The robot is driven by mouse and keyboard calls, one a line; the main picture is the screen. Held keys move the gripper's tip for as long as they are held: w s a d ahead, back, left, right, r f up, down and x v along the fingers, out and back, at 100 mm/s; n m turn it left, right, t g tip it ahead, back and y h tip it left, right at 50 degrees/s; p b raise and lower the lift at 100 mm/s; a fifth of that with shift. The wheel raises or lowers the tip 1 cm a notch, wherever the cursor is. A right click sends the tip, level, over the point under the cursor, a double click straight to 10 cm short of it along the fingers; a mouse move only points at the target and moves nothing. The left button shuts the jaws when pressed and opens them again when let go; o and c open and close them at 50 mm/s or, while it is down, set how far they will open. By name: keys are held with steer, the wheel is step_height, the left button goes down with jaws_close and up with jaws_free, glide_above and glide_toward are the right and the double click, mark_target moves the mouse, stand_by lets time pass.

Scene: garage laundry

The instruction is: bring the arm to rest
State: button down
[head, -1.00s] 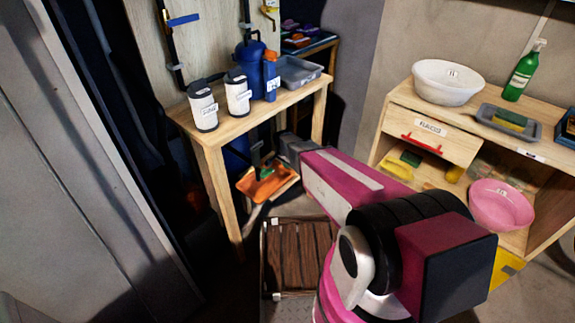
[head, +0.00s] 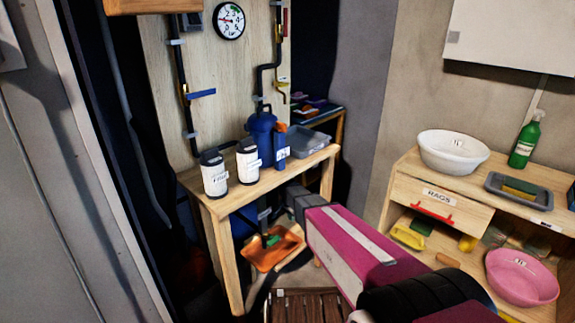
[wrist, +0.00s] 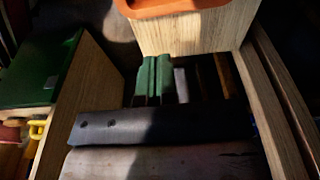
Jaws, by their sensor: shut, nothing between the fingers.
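My magenta and black arm (head: 365,250) reaches from the lower right of the head view toward the wooden table. My gripper (head: 270,240) hangs at its far end, low beside the table's front legs, over or near an orange tray (head: 262,262); the exact gap cannot be told. In the wrist view my gripper (wrist: 153,80) shows two green fingertips close together, shut with nothing between them. A dark bar with two bolts crosses below them. An orange rim (wrist: 175,9) shows at the top of that view.
The wooden table (head: 310,168) holds two white bottles (head: 214,176), blue containers (head: 262,140) and a grey bin (head: 305,140). At right a wooden cabinet (head: 400,190) carries a white basin (head: 453,155) and a green spray bottle (head: 524,140). A slatted wooden piece (head: 300,305) lies below my arm.

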steer(key=s+d+r+n, duration=0.4)
steer(key=s+d, duration=0.3)
steer(key=s, duration=0.3)
steer(key=s+d+r+n+g+y, duration=0.1)
steer(key=s+d+r+n, duration=0.3)
steer(key=s, duration=0.7)
steer(key=d+r, duration=0.2)
steer(key=d, duration=0.1)
steer(key=shift+s+d+r+n, duration=0.15)
steer(key=shift+d+r+n, duration=0.15)
steer(key=shift+r+n, duration=0.1)
steer(key=c, duration=1.8)
jaws_free()
steer(key=shift+f, duration=0.1)
